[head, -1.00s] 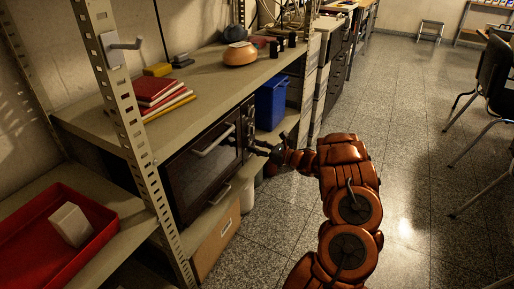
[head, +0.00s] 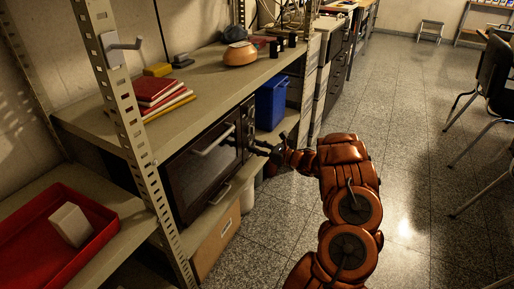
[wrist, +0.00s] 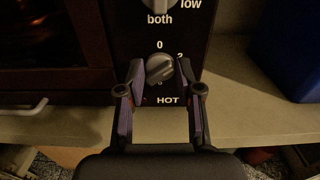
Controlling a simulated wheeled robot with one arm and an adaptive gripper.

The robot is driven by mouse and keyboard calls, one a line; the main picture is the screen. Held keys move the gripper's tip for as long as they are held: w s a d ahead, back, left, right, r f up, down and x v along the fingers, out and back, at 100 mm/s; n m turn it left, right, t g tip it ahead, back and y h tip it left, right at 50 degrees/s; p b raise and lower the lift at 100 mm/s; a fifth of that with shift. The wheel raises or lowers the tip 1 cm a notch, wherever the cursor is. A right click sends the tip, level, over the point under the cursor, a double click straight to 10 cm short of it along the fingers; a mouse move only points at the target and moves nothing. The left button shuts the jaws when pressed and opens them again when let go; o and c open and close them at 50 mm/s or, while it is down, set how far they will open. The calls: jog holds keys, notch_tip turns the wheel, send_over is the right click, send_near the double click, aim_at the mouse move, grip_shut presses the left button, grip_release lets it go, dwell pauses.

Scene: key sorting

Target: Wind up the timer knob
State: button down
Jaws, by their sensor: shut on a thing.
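The timer knob (wrist: 159,69) is a grey dial low on the dark control panel of a toaster oven (head: 203,165), with "0" above it, a "2" at its upper right and "HOT" below. My gripper (wrist: 161,71) has its two fingers on either side of the knob and is shut on it. The knob's grip bar looks tilted, partly hidden by the fingers. In the head view my gripper (head: 254,146) reaches to the oven's right side, and the knob is too small to make out there.
Another knob (wrist: 158,5) marked "both" and "low" sits above. A blue bin (head: 271,103) stands just right of the oven. The oven's door handle (head: 213,140) sticks out at the left. Red books (head: 156,90) lie on the shelf above. Open floor lies to the right.

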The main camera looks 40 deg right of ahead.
jog(key=c, duration=0.8)
grip_release()
jog(key=shift+o, duration=0.2)
jog(key=shift+s+d, duration=0.1)
jog(key=v, duration=1.1)
jog(key=shift+s, duration=0.4)
jog(key=shift+d, duration=0.1)
